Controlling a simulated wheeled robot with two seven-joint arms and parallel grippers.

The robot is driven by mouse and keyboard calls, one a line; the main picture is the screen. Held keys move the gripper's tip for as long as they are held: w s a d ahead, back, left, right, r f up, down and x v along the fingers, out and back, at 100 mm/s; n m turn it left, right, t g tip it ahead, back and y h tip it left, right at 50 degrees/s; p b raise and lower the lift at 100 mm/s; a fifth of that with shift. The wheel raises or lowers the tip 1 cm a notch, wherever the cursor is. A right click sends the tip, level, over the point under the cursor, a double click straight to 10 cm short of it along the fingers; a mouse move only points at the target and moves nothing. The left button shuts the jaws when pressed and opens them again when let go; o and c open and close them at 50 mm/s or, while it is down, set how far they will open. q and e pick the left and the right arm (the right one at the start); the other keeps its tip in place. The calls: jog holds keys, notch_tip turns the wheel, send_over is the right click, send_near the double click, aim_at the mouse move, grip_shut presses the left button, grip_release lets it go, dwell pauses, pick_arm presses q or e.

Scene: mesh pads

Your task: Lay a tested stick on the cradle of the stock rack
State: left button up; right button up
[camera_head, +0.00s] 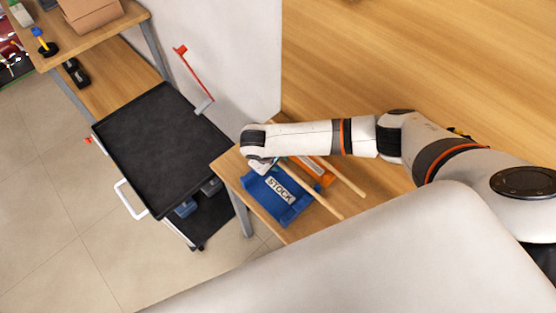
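The blue stock rack (266,203) lies on a small wooden table, its white STOCK label facing up. One tan stick (318,197) runs along the rack's right side, its near end reaching past the rack; I cannot tell whether it rests on the cradle. A second tan stick (346,179) lies further right, by an orange rack (318,169). My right gripper (262,168) is over the far end of the stock rack, mostly hidden under my wrist. I cannot see whether its fingers hold a stick. My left gripper is out of view.
A black-topped cart (155,135) with a white handle stands left of the small table (238,172). A workbench (105,40) with a cardboard box is at upper left. A pale wall panel (240,50) with a red-tipped lever stands behind. Floor is open at lower left.

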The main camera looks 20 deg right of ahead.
jog(key=shift+o, duration=0.2)
jog(key=b+v, duration=0.1)
jog(key=v, duration=1.1)
jog(key=shift+s, duration=0.1)
